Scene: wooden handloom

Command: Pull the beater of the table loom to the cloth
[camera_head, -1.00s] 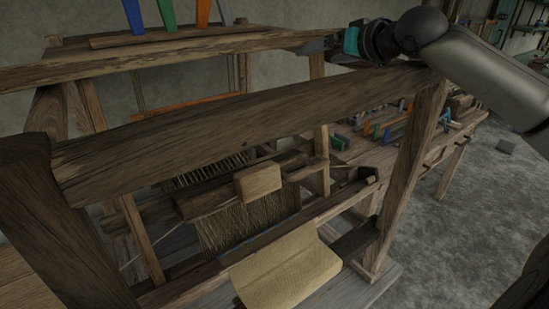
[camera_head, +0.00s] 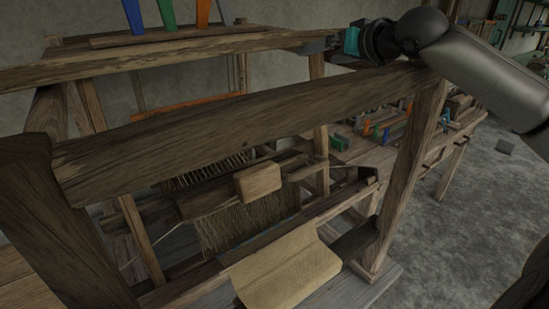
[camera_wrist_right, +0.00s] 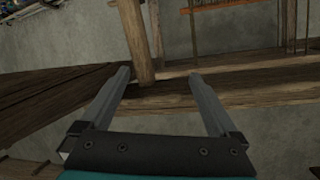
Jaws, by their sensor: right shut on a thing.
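The wooden table loom fills the head view. Its beater seems to be the crosswise wooden beam (camera_head: 205,200) with a pale block (camera_head: 258,183) on its front; a comb-like reed (camera_head: 215,170) shows behind it. Warp threads (camera_head: 235,228) run forward to the tan cloth (camera_head: 285,270) over the front beam. Open space with threads lies between beater and cloth. My right gripper (camera_head: 322,46) is at the right end of a long upper rail (camera_head: 200,50) and is shut on it. In the wrist view its fingers (camera_wrist_right: 160,76) stand apart with wood between and beyond them. My left gripper is not in view.
A thick top beam (camera_head: 230,125) and right post (camera_head: 408,175) of the loom frame stand in front. A workbench (camera_head: 365,150) with coloured tools is behind on the right. Coloured pieces (camera_head: 168,15) stand on top at the back left.

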